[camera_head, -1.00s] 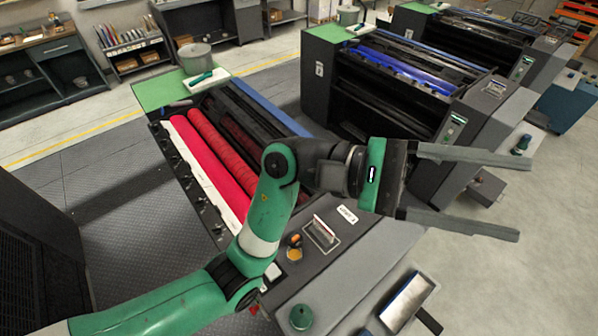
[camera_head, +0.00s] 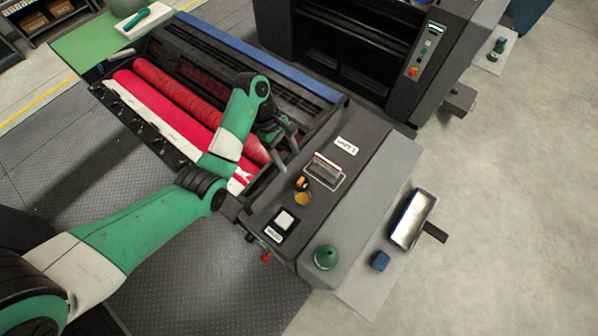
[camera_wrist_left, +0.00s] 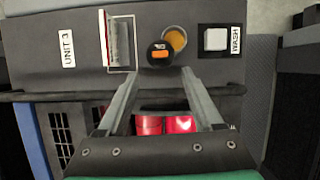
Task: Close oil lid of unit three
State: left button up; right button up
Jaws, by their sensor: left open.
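The console of the red-roller unit carries a "UNIT 3" label (camera_wrist_left: 68,47). Its oil lid (camera_wrist_left: 160,53), a round black cap with an orange tab, stands open beside the amber oil opening (camera_wrist_left: 175,38). In the head view the lid (camera_head: 302,183) sits just behind the opening (camera_head: 303,199). My left gripper (camera_head: 287,146) hangs over the console's roller-side edge. In the left wrist view its two fingers (camera_wrist_left: 158,72) are spread and empty, with the lid just beyond and between the tips, apparently not touched. My right gripper is out of view.
Beside the lid are a framed slot with a handle (camera_wrist_left: 121,43) and a white WASH button (camera_wrist_left: 216,39). A dark rail (camera_wrist_left: 60,97) runs along the console edge. A green knob (camera_head: 326,257), blue block (camera_head: 380,261) and metal tray (camera_head: 411,219) lie towards the outer end.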

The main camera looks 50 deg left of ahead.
aim_at(301, 181)
pick_arm(q)
jog(key=b+x, duration=0.1)
jog(key=x, duration=0.9)
jog(key=shift+d, duration=0.1)
jog(key=shift+c, duration=0.3)
grip_shut()
